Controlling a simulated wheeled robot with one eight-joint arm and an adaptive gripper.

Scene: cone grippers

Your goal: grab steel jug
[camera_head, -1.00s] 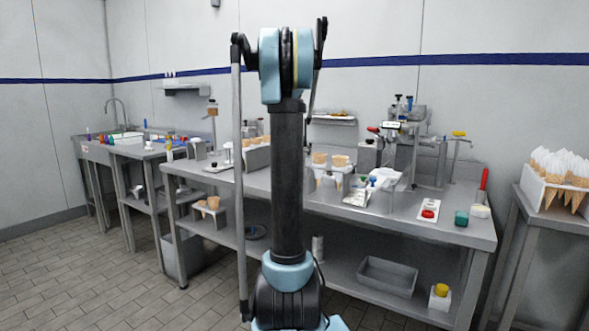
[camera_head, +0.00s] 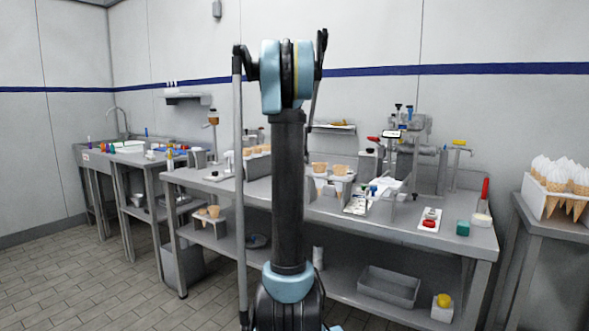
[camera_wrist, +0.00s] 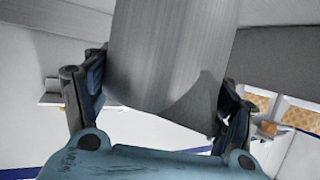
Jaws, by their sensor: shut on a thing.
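A grey metal jug (camera_wrist: 170,55) with a brushed surface fills the upper middle of the wrist view. Its top runs out of the picture. My gripper (camera_wrist: 162,90) has a finger against each side of it and is shut on it. The jug looks tilted in this view. In the head view my arm stands upright in the middle, and neither the gripper nor the held jug can be made out there.
A long steel worktable (camera_head: 390,217) runs behind my arm. It bears cone holders (camera_head: 330,185), a machine (camera_head: 405,150) and a red-topped item (camera_head: 430,220). A grey bin (camera_head: 389,286) sits on its lower shelf. Cones in a white box (camera_head: 552,195) stand at right. The floor at left is clear.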

